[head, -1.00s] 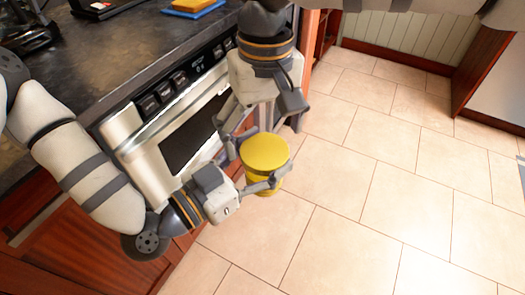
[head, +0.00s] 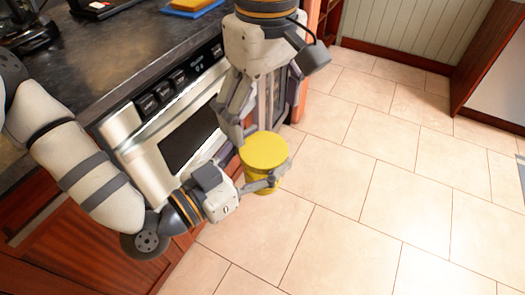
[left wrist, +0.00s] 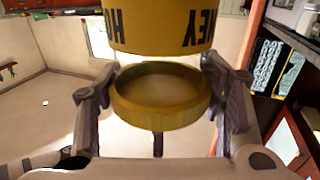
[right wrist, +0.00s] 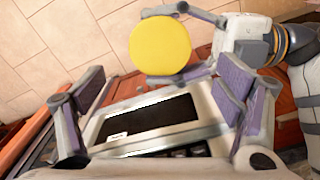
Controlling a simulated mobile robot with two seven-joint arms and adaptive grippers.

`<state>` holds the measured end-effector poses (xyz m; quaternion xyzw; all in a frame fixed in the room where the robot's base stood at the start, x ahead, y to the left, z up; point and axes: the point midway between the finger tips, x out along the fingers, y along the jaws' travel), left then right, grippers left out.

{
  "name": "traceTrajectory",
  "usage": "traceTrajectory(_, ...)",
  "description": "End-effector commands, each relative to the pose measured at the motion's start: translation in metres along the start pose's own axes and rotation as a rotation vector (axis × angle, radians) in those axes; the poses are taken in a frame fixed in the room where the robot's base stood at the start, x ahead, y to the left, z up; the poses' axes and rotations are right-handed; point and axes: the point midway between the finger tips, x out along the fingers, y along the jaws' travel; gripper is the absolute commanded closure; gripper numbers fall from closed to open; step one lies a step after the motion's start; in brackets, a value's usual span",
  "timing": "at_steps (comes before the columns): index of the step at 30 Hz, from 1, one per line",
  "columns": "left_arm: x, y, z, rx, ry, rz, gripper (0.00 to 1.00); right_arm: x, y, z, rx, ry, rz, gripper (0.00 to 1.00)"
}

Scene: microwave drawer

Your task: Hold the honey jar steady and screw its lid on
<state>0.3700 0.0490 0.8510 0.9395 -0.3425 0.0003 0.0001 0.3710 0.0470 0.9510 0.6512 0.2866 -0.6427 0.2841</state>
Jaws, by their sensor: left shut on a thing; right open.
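The honey jar's yellow round top (head: 264,150) faces up in the head view, with its yellow side (head: 258,184) below. My left gripper (head: 262,176) is shut around it, one finger in front and the other mostly hidden. In the left wrist view, the yellow lettered part (left wrist: 160,28) is at the top, and a yellow ring-like part (left wrist: 160,112) lies between the fingers. A see-through strip separates them; I cannot tell how the lid is seated. My right gripper (head: 258,125) is open above the jar. In its own view the yellow disc (right wrist: 160,46) is beyond the spread fingers.
The built-in microwave drawer (head: 190,145) is just left of the grippers, below the dark countertop (head: 110,60). A blue and yellow item (head: 192,6) lies on the counter's far part. The tiled floor (head: 390,190) to the right is clear.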

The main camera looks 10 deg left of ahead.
Motion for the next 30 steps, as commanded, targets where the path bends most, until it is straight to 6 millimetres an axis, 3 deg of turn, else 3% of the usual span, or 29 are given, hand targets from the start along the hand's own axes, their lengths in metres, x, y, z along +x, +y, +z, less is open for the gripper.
traceTrajectory(12,0.000,0.000,-0.001,0.000,0.002,0.000,1.00,0.065,0.000,0.001,0.002,-0.002,0.001,0.15)
traceTrajectory(24,0.000,0.000,-0.001,0.000,0.002,0.000,1.00,0.074,0.000,0.000,0.002,0.000,0.000,0.15)
traceTrajectory(30,0.000,0.000,-0.001,0.000,0.002,0.000,1.00,0.073,0.000,0.000,0.002,0.000,0.001,0.58)
